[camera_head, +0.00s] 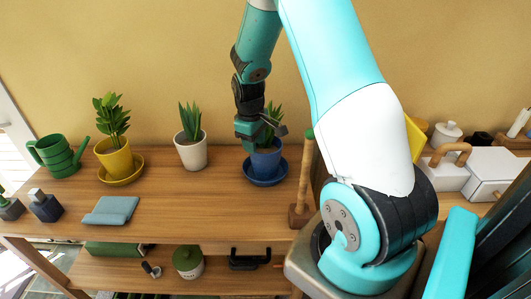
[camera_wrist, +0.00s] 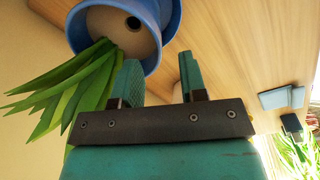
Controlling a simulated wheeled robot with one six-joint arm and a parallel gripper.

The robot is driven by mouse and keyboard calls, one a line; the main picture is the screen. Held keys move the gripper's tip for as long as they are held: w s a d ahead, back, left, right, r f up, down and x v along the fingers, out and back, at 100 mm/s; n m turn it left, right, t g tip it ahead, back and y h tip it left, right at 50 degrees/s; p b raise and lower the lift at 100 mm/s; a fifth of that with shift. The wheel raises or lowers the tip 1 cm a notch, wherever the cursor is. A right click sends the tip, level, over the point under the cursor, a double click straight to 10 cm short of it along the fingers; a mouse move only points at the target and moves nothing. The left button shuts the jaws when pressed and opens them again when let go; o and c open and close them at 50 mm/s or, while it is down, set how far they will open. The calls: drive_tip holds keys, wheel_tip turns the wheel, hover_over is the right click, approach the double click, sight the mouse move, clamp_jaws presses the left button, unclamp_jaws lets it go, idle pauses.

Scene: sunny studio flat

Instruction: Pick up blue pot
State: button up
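The blue pot (camera_head: 266,164) holds a green leafy plant and stands in a blue saucer (camera_head: 262,182) on the wooden shelf top in the head view. My gripper (camera_head: 268,131) is at the pot's upper part and partly covers the plant. In the wrist view, the blue pot (camera_wrist: 167,28) is at the top, with leaves hanging to the left in the picture. My gripper (camera_wrist: 159,72) is open there, its two fingers apart with bare wood visible between them. The left finger's tip is close to the pot's rim; I cannot tell whether they touch.
A white pot (camera_head: 191,153), a yellow pot (camera_head: 116,160) and a green watering can (camera_head: 56,155) stand to the left. A folded blue cloth (camera_head: 110,211) lies near the front edge. A wooden post (camera_head: 305,170) stands right of the saucer.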

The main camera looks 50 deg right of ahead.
drive_tip(key=f, duration=0.2)
drive_tip(key=d+f+p, duration=0.1)
drive_tip(key=f, duration=0.1)
drive_tip(key=shift+f, duration=0.3)
clamp_jaws()
drive_tip(key=shift+w+r, duration=0.1)
drive_tip(key=shift+w, duration=0.05)
idle(1.0)
